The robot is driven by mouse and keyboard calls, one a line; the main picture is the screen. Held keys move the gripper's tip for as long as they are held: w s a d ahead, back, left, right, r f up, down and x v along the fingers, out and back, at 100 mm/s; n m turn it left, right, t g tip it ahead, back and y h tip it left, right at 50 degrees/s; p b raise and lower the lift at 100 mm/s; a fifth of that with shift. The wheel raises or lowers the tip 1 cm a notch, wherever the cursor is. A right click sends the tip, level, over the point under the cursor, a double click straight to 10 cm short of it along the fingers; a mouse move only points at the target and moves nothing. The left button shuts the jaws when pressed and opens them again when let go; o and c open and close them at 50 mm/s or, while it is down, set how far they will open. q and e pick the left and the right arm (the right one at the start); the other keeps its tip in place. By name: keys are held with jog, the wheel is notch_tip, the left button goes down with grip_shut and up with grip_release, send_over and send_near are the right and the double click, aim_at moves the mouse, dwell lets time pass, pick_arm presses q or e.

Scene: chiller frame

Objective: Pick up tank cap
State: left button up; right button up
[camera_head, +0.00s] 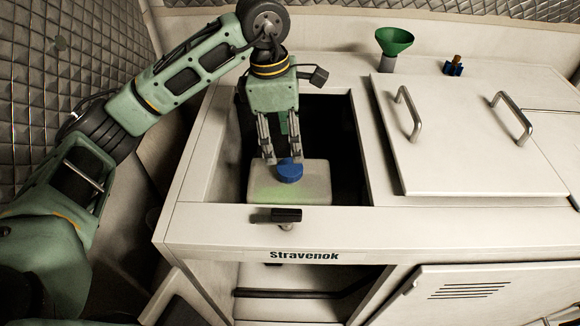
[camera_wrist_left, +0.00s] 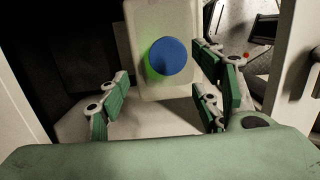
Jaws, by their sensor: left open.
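The blue round tank cap (camera_head: 290,171) sits on top of the pale tank (camera_head: 300,192) inside the open bay of the chiller frame. In the left wrist view the cap (camera_wrist_left: 168,57) lies on the pale tank top (camera_wrist_left: 147,14), ahead of the fingers and roughly between them. My left gripper (camera_head: 281,158) points down over the tank, with its fingertips close to the cap. It is open and empty, with its fingers (camera_wrist_left: 160,100) spread apart in the left wrist view. I cannot tell whether a fingertip touches the cap. My right gripper is not in view.
The bay's rim (camera_head: 359,150) surrounds the gripper closely. A closed lid with two handles (camera_head: 465,130) lies to the right. A green funnel (camera_head: 394,41) and a small blue and brown item (camera_head: 454,66) stand at the back. A black latch (camera_head: 286,215) is on the front edge.

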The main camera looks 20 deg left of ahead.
aim_at(290, 166)
pick_arm(q)
jog(key=shift+s+f, duration=0.1)
jog(key=shift+f, duration=0.35)
jog(key=shift+s+d+f+p, duration=0.2)
jog(key=shift+f+p, duration=0.1)
jog(key=shift+p, duration=0.15)
jog(key=f+p, duration=0.1)
jog(key=f, duration=0.2)
jog(key=shift+s+d+f+p, duration=0.1)
jog(key=shift+d+f+p, duration=0.15)
jog(key=shift+d+p, duration=0.15)
jog(key=shift+f, duration=0.55)
jog(key=shift+r, duration=0.1)
jog(key=c, duration=1)
